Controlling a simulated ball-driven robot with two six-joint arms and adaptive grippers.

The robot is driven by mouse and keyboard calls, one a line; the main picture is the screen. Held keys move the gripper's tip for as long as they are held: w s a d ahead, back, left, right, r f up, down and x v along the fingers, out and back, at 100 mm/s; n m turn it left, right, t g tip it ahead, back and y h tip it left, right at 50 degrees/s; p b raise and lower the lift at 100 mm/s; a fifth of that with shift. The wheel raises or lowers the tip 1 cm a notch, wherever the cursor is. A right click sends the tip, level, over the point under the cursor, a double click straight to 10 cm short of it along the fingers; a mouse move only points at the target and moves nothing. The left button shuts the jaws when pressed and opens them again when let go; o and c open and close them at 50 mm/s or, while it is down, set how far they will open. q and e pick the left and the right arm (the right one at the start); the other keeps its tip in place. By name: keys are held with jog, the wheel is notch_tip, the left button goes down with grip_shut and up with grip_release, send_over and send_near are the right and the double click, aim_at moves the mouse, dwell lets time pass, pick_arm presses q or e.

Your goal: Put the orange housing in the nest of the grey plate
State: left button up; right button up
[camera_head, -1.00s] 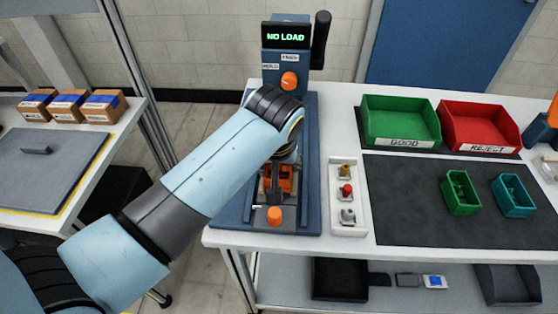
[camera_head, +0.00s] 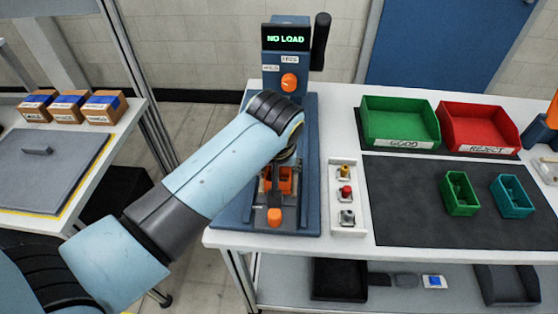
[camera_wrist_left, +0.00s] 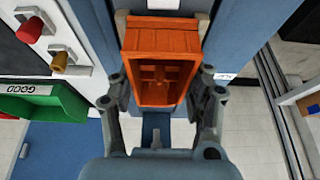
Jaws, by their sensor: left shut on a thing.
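The orange housing (camera_wrist_left: 160,62) is an open box with inner ribs, large in the left wrist view. It lies between the two fingers of my left gripper (camera_wrist_left: 160,88), which is shut on it. In the head view my left gripper (camera_head: 281,168) points down over the blue-grey press stand, and the housing shows in part below my wrist (camera_head: 286,181). A flat grey plate (camera_head: 75,155) with a small handle lies on the left table. Any nest under the housing is hidden by my arm and the housing. My right gripper is not in view.
The press head (camera_head: 287,55) reads NO LOAD. An orange knob (camera_head: 274,216) stands at the stand's front. A button box (camera_head: 348,215) is close on the right. Green (camera_head: 400,120) and red (camera_head: 478,128) bins stand behind a dark mat (camera_head: 415,215) holding two small trays.

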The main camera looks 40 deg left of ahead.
pick_arm(q)
jog(key=shift+p, duration=0.3)
dwell(0.5)
jog(key=shift+f, duration=0.35)
dwell(0.4)
jog(key=o, duration=1.3)
jog(key=v, duration=0.7)
jog(key=shift+s+d+r, duration=0.1)
jog(key=shift+r, duration=0.1)
jog(key=shift+f, duration=0.1)
